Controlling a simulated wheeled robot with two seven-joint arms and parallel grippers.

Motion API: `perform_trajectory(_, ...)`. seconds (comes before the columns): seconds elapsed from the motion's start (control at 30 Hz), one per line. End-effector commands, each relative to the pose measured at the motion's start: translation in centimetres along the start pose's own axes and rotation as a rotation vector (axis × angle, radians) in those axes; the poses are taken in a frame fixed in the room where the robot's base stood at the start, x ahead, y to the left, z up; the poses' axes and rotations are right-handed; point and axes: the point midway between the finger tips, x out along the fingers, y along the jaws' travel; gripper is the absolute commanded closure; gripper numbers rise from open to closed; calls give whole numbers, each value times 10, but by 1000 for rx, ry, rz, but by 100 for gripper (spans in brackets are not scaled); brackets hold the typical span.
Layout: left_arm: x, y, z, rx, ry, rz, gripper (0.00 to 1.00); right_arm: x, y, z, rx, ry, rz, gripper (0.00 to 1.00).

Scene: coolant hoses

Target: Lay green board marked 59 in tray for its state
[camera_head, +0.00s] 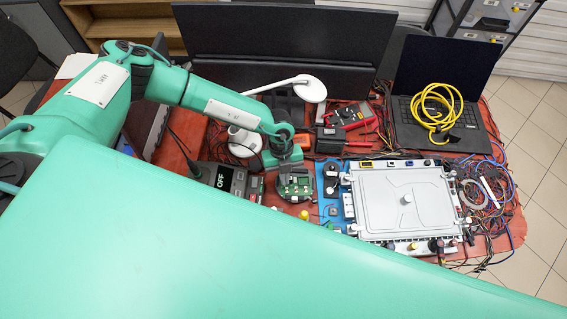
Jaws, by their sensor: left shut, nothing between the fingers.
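My left gripper (285,162) hangs over the middle of the red-covered table at the end of my teal arm. It is shut and empty; its fingertips are hard to make out. A small green circuit board (294,184) in a dark round holder lies just below it in the picture. I cannot read a 59 on it, nor tell whether the gripper touches it. I cannot make out a tray for certain. A large grey lidded case (377,196) with a central knob is right of the board. My right gripper is not in view.
A dark device (224,179) reading OFF stands left of the board. Tangled wires (487,197) crowd the right. A large teal part of mine hides the front.

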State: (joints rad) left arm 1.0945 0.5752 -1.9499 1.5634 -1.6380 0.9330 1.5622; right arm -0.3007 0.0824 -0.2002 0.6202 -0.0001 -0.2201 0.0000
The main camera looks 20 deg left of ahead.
Motion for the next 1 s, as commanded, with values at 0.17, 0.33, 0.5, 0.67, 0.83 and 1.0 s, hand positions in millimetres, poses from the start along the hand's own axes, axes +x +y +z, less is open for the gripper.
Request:
perform_trajectory(0.17, 14, 0, 0, 0, 0, 1, 100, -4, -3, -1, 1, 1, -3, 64)
perform_trajectory(0.33, 17, 0, 0, 0, -1, 1, 100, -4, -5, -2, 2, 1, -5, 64)
perform_trajectory(0.5, 17, 0, 0, 0, -1, 0, 100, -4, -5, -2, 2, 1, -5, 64)
perform_trajectory(0.67, 15, 0, 8, -2, -1, -1, 100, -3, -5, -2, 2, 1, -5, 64)
perform_trajectory(0.83, 10, 1, 18, -1, -1, 1, 100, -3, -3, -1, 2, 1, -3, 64)
perform_trajectory(1.0, 10, 0, 18, 0, -1, 1, 100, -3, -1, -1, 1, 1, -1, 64)
